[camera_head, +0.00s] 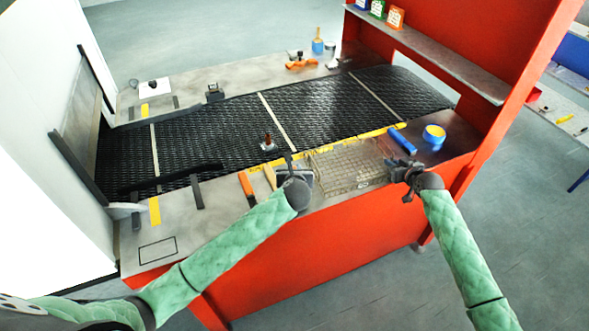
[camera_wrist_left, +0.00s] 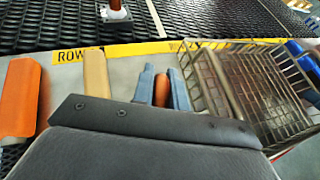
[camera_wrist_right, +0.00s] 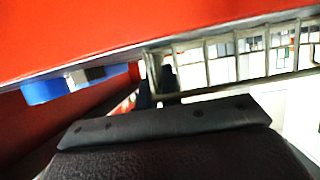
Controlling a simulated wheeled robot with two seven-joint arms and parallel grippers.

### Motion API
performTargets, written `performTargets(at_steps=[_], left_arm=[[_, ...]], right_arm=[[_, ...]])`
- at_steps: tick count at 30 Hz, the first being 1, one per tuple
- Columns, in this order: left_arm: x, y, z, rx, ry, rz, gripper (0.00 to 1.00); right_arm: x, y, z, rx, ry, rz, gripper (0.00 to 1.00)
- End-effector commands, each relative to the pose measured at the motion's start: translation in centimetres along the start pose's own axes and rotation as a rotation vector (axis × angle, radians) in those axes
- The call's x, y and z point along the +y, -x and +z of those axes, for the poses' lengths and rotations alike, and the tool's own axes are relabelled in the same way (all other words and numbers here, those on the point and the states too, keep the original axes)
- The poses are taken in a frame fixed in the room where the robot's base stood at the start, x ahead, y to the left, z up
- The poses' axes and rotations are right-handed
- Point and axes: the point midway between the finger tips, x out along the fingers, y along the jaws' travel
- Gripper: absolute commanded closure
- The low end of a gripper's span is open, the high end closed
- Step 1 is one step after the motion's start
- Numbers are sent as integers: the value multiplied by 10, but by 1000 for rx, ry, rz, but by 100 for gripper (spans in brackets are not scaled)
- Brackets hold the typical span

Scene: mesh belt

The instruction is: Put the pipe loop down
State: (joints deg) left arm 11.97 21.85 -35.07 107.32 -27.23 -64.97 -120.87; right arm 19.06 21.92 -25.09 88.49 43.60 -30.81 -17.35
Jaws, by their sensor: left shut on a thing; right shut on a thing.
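A wire basket (camera_head: 345,165) is at the bench's front edge, between my grippers. It also shows in the left wrist view (camera_wrist_left: 262,88) and right wrist view (camera_wrist_right: 235,62). My left gripper (camera_head: 290,163) is at its left end; its blue-grey fingers (camera_wrist_left: 161,88) are shut on an orange-brown piece (camera_wrist_left: 161,90). I cannot tell whether this is the basket's handle or the pipe loop. My right gripper (camera_head: 405,175) is shut at the basket's right end; the exact grip is mostly hidden. No clear separate loop of pipe shows. Whether the basket touches the bench is unclear.
A black mesh belt (camera_head: 220,130) runs behind, with a small copper-coloured piece on a base (camera_head: 267,143) on it. An orange-handled tool (camera_head: 246,184) and a wooden piece (camera_head: 269,177) lie left of my left gripper. A blue roll (camera_head: 402,141) and blue-yellow tape (camera_head: 434,134) sit right.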

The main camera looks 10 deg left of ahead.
Motion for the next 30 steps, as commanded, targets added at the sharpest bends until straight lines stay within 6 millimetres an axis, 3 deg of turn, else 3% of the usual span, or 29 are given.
performTargets(at_steps=[8, 9, 12, 23, 30], left_arm=[[0, 0, 0, -2, 1, 0, 100], [0, -1, -1, -1, 1, 0, 84], [0, -1, -1, -1, 1, 0, 64], [0, 1, 2, -1, 1, -1, 64], [0, 33, 2, -2, 1, -3, 64]], right_arm=[[0, 0, 0, 0, 0, 0, 100], [0, 0, 0, 0, 0, 0, 100], [0, 0, 0, 0, 0, 0, 100], [0, 0, 0, 0, 0, 0, 100], [0, 0, 0, 0, 0, 0, 100]])
